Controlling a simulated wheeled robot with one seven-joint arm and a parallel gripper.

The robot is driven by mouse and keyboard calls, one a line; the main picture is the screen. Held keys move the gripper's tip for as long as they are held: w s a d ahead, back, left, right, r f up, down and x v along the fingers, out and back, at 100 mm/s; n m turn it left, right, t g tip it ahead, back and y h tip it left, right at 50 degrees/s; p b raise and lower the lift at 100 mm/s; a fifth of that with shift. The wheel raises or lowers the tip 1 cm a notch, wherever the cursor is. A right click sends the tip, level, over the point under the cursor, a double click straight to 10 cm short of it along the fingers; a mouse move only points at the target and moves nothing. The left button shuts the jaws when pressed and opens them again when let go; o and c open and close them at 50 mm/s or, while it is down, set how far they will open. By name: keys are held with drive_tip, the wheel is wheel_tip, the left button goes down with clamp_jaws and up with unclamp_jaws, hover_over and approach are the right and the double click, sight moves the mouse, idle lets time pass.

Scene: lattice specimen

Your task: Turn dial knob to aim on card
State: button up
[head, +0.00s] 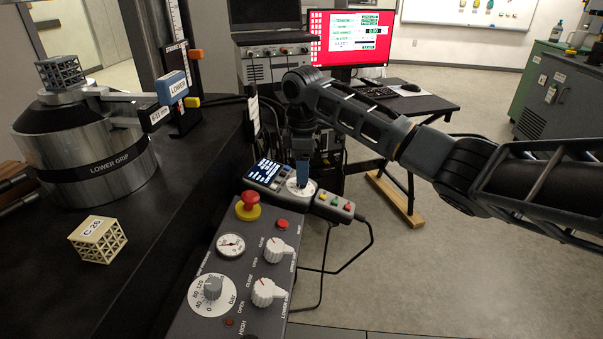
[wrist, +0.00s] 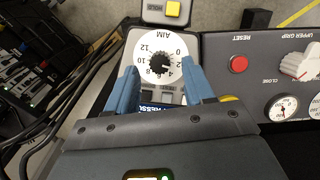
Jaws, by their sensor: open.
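The dial (head: 300,188) is a white round face at the far end of the grey control panel. In the wrist view the dial face (wrist: 142,46) is marked AIM, with numbers up to 12 around a black knob (wrist: 161,64). My gripper (head: 303,183) points down over the dial. In the wrist view my gripper (wrist: 160,68) is open, with one blue finger on each side of the knob. Gaps show between fingers and knob, so I see no grip. I cannot make out which object is the card, and the knob's exact pointing is unclear.
A red stop button (head: 249,203), white knobs (head: 276,251) and a bar dial (head: 212,294) sit on the panel nearby. A small lit display (head: 267,174) and a button box (head: 333,206) flank the dial. A lattice cube (head: 97,240) lies on the black bench.

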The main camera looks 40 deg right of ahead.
drive_tip(key=shift+f, duration=0.95)
drive_tip(key=shift+c, duration=0.2)
clamp_jaws()
